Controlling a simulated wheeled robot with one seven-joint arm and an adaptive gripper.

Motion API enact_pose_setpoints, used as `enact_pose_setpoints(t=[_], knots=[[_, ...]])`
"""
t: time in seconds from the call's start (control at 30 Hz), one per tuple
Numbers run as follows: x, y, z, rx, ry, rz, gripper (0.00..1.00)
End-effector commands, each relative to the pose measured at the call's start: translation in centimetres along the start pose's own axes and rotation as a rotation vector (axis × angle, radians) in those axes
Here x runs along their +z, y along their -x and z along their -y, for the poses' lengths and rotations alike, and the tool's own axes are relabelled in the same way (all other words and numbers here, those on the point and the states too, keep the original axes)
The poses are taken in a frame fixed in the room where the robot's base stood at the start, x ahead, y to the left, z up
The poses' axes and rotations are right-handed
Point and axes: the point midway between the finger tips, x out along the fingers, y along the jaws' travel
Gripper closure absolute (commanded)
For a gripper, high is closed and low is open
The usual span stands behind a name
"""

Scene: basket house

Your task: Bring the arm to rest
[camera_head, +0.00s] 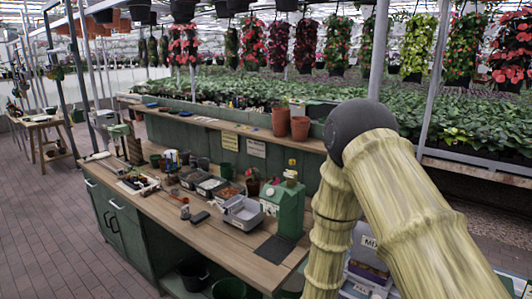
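My arm (425,225) shows at the right with a yellow-green bamboo-like surface. It rises from the lower right corner to a dark round joint (358,125). From there another link (332,225) drops nearly straight down and leaves the picture at the bottom edge. My gripper is out of view, so its state and anything in it are hidden. The arm covers part of the workbench's right end and some of the plants behind.
A wooden-topped green workbench (145,202) runs to the arm's left, carrying trays, tools and a green carton-like box (284,207). Two terracotta pots (280,121) stand on the shelf behind. Plant beds (470,125) fill the back right. The brick floor (45,240) at left is clear.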

Motion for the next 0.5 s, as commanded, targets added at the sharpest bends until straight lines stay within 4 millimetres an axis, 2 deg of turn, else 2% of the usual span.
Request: enact_pose_setpoints(t=[0.03, 0.17, 0.27, 0.4, 0.5], knots=[[2.6, 0.1, 2.0, -0.068, -0.028, 0.013, 1.00], [8.4, 1.1, 6.7, -0.237, -0.122, 0.059, 1.00], [13.0, 2.6, 9.9, -0.360, -0.191, 0.120, 1.00], [19.4, 5.7, 13.7, -0.518, -0.285, 0.239, 1.00], [23.5, 8.4, 15.8, -0.612, -0.346, 0.337, 1.00]])
